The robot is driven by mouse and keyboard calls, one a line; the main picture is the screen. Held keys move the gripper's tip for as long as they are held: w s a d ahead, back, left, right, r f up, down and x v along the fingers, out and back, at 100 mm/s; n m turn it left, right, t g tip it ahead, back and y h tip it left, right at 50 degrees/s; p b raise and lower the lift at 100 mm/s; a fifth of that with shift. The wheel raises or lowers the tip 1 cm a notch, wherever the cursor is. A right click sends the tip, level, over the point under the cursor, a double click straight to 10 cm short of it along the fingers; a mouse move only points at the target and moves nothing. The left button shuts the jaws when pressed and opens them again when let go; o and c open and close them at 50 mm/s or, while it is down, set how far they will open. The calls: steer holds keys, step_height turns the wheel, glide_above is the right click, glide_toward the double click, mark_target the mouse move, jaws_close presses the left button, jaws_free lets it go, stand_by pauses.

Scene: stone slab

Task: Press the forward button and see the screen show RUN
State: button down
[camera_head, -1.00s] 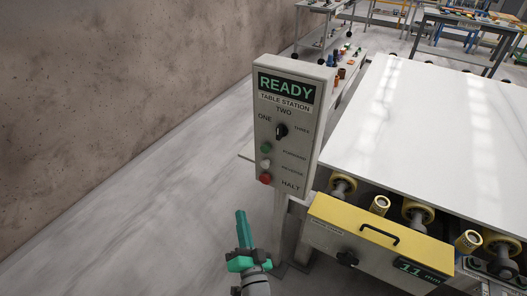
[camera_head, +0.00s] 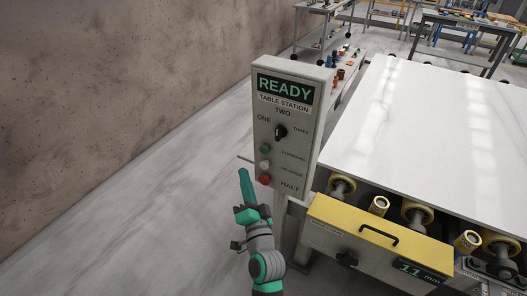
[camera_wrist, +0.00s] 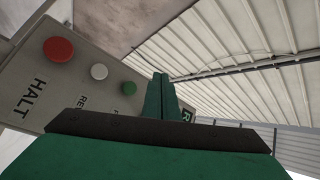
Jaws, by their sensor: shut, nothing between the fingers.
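The control panel (camera_head: 302,118) is a grey box on a post, and its screen (camera_head: 285,88) reads READY. Below a black selector knob (camera_head: 281,132) are the green forward button (camera_head: 265,149), the white reverse button (camera_head: 265,164) and the red HALT button (camera_head: 264,180). In the wrist view the green button (camera_wrist: 129,88) shows just left of my fingers, with the white button (camera_wrist: 98,71) and the red button (camera_wrist: 58,49) further left. My gripper (camera_head: 243,172) is shut and empty, in front of the panel's lower left edge. I see no contact with a button.
A white slab (camera_head: 430,120) lies on a roller table to the right. A yellow cover with a black handle (camera_head: 380,232) and an 11 mm display stands right of the post. A brown stone wall (camera_head: 110,90) is at left; the floor between is clear.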

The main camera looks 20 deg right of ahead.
mark_target(265, 149)
steer(key=w+d, duration=0.4)
steer(key=d, duration=0.2)
steer(key=shift+w+d, duration=0.35)
steer(key=shift+w, duration=0.05)
steer(key=shift+w+a, duration=0.1)
stand_by(1.2)
stand_by(0.6)
steer(key=shift+w+d, duration=0.25)
steer(key=shift+d, duration=0.1)
steer(key=shift+w+d, duration=0.35)
steer(key=shift+d, duration=0.1)
stand_by(1.0)
steer(key=shift+s+a, duration=0.65)
steer(key=shift+a, duration=0.1)
